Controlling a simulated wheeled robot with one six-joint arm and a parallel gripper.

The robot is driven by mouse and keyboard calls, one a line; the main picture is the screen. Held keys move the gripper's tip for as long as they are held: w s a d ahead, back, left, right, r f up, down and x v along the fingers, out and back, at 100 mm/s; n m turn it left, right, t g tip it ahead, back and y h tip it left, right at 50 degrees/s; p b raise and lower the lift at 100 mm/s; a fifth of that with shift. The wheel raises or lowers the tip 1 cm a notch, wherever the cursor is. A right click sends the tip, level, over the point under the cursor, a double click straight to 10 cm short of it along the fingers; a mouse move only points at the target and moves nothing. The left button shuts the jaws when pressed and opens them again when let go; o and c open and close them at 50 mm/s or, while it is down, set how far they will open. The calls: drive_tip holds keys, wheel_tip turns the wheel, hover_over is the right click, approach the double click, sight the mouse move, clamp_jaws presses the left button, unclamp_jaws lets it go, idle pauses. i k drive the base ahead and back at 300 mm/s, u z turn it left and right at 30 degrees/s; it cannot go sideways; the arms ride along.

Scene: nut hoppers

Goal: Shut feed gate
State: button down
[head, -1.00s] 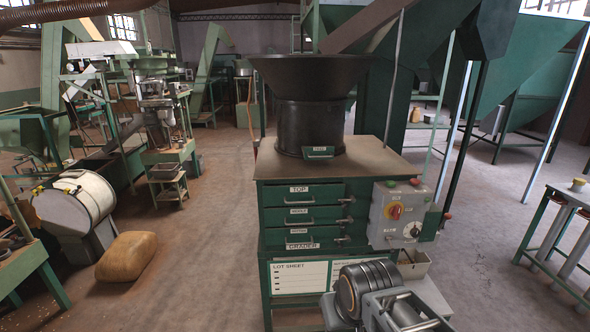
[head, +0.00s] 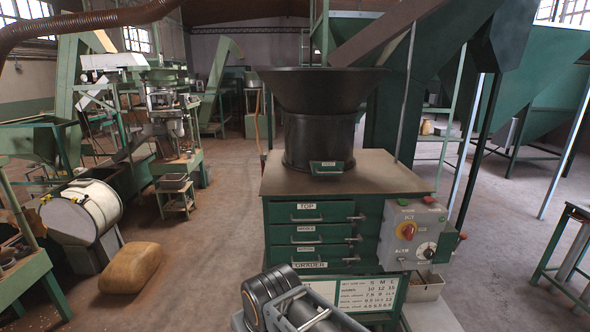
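The feed gate shows as a small green labelled slide with a handle (head: 327,167) at the foot of the dark round hopper (head: 318,125). The hopper stands on the brown top of the green grader cabinet (head: 345,180). I cannot tell from here how far the gate is pulled out. Part of my arm, dark rings and grey metal, shows at the bottom centre, in front of the cabinet's lower front. My gripper's fingers are not in view. Nothing of mine touches the gate.
Drawers labelled from TOP (head: 309,212) down fill the cabinet front. A grey control box (head: 412,235) with a red-and-yellow switch is on its right. A size chart (head: 370,293) hangs below. A tan sack (head: 130,267) lies on the floor at left; the aisle between is clear.

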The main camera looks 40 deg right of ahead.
sight(332, 167)
drive_tip(key=z, duration=0.15)
drive_tip(key=i, duration=0.85)
drive_tip(key=z, duration=0.7)
